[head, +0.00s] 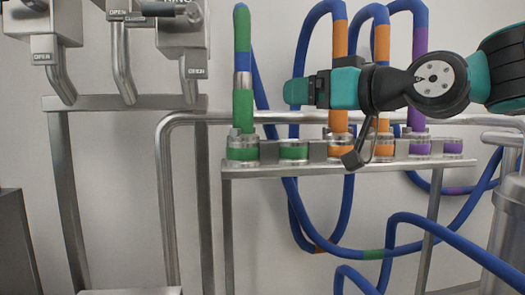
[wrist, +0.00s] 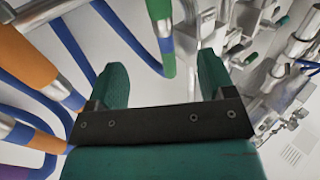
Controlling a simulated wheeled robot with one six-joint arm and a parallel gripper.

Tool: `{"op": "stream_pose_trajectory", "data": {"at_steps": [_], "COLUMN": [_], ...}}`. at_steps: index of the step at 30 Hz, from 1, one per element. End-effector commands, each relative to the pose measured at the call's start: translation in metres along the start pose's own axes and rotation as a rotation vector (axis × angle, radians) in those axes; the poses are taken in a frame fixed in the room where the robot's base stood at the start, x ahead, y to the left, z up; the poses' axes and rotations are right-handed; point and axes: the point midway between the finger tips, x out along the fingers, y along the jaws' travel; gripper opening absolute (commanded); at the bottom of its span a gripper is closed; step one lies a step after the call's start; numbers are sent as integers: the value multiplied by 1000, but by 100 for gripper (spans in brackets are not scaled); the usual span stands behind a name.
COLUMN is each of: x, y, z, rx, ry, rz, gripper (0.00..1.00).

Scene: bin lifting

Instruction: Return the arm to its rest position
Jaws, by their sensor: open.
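My arm comes in from the right in the head view, held out level in front of the hose rack. My gripper (head: 297,91) points left at its end. In the wrist view my gripper (wrist: 165,85) shows two teal fingers set wide apart, with nothing between them. The green-banded hose (head: 243,105) stands upright to the left of my gripper, apart from it in the head view. It also shows beyond the fingers in the wrist view (wrist: 169,62).
A steel rack (head: 330,170) holds several colour-banded sockets. Orange-banded hoses (head: 340,75) and a purple-banded hose (head: 419,80) stand behind my arm. Blue hoses (head: 345,205) loop below the rack. Steel valves marked OPEN (head: 122,60) hang at left.

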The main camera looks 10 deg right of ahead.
Motion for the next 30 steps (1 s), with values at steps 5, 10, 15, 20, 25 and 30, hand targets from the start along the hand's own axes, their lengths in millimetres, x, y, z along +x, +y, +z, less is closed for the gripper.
{"op": "stream_pose_trajectory", "data": {"at_steps": [5, 10, 15, 20, 25, 30], "x": [-1, -32, -96, -148, -168, -168], "y": [-20, -68, -112, -132, -137, -136], "z": [50, 158, 246, 286, 298, 298], "rx": [51, 141, 190, 200, 201, 201], "ry": [-175, -587, -1003, -1262, -1353, -1352], "rz": [-43, -136, -213, -249, -257, -257], "gripper": [76, 76, 76, 76, 76, 76]}}
